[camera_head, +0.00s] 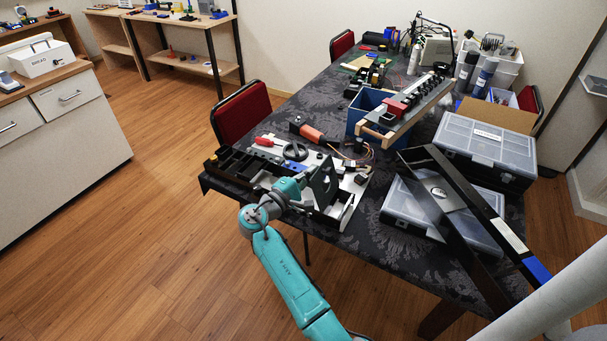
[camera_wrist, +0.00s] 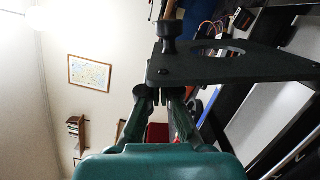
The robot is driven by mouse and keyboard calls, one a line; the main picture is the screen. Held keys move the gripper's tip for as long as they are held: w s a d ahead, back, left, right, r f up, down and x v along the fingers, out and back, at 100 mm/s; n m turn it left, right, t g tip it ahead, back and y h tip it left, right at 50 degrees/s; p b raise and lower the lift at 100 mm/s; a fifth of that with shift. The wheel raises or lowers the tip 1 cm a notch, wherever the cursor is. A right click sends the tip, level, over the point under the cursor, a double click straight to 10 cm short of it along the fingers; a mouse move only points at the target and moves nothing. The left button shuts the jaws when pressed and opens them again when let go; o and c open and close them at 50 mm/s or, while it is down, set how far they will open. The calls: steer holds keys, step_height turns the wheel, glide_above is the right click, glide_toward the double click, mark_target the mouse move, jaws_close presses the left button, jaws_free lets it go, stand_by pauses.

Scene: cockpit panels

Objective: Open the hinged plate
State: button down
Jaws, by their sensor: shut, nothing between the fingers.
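The hinged plate (camera_head: 323,182) is a dark flat panel on the white cockpit panel at the near end of the table. In the head view it stands up at a steep tilt, raised from the panel. In the wrist view the plate (camera_wrist: 235,69) crosses the upper middle and shows a round opening and a dark knob (camera_wrist: 168,38). My gripper (camera_wrist: 160,96) is shut and empty, its fingertips close to the plate's edge. I cannot tell if they touch it. In the head view my gripper (camera_head: 306,186) is beside the plate's left side, partly hidden.
A black tray (camera_head: 237,164) lies left of the panel. A black angled frame (camera_head: 470,197) and grey-lidded cases (camera_head: 487,142) stand to the right. A blue bin (camera_head: 361,112) is behind. A red chair (camera_head: 240,112) is at the table's left. Floor at left is clear.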

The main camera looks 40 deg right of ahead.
mark_target(329, 173)
steer(key=shift+s+d+r+m, duration=0.15)
steer(key=shift+s+r+m, duration=0.05)
steer(key=shift+s+m, duration=0.25)
steer(key=shift+s+d+r+m, duration=0.15)
steer(key=shift+s+r+m, duration=0.05)
steer(key=shift+s+m, duration=0.25)
steer(key=shift+s+d+r+m+y, duration=0.15)
steer(key=shift+s+d+m+y, duration=0.1)
steer(key=shift+s+m, duration=0.4)
steer(key=shift+s+d+r+m+y, duration=0.15)
steer(key=shift+s+d+m, duration=0.1)
steer(key=shift+s+m, duration=0.4)
